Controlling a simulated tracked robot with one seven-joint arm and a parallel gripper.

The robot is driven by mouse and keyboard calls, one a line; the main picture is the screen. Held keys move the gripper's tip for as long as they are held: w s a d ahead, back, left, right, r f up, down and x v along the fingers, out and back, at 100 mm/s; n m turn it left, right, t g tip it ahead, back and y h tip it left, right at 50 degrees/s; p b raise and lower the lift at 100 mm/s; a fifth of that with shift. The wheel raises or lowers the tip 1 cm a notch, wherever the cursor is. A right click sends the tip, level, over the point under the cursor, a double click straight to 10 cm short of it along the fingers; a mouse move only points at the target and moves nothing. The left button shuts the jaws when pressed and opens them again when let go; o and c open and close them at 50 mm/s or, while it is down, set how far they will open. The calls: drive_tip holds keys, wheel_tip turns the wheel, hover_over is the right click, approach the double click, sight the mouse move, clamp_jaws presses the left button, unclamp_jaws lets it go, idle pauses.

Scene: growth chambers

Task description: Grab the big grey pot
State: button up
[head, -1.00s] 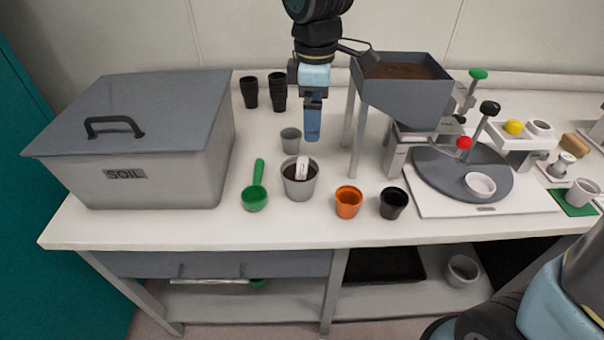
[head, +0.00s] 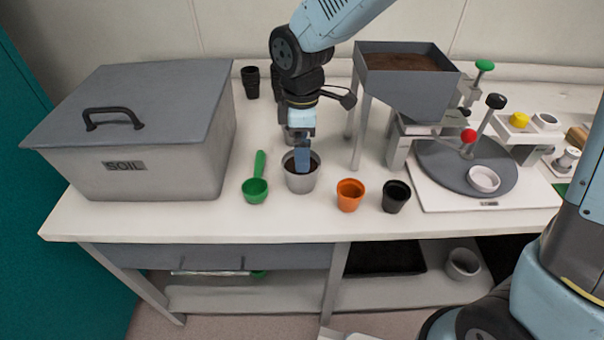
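The big grey pot (head: 300,184) stands upright on the white bench, with dark soil inside. My gripper (head: 302,165) points down over it, and its blue finger end overlaps the pot's mouth and soil in the picture. One finger covers the other, so the gap between them does not show. I cannot tell whether the fingers touch the pot's rim.
A green scoop (head: 256,188) lies to the left, beside the grey soil bin (head: 160,175). An orange pot (head: 350,197) and a black pot (head: 396,198) stand to the right. A hopper (head: 405,85) on legs stands close behind right. Another grey pot (head: 462,264) sits on the lower shelf.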

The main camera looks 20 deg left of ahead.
drive_tip(key=shift+s+f, duration=0.1)
drive_tip(key=shift+f, duration=2.25)
drive_tip(key=shift+c, duration=0.3)
drive_tip(key=c, duration=0.8)
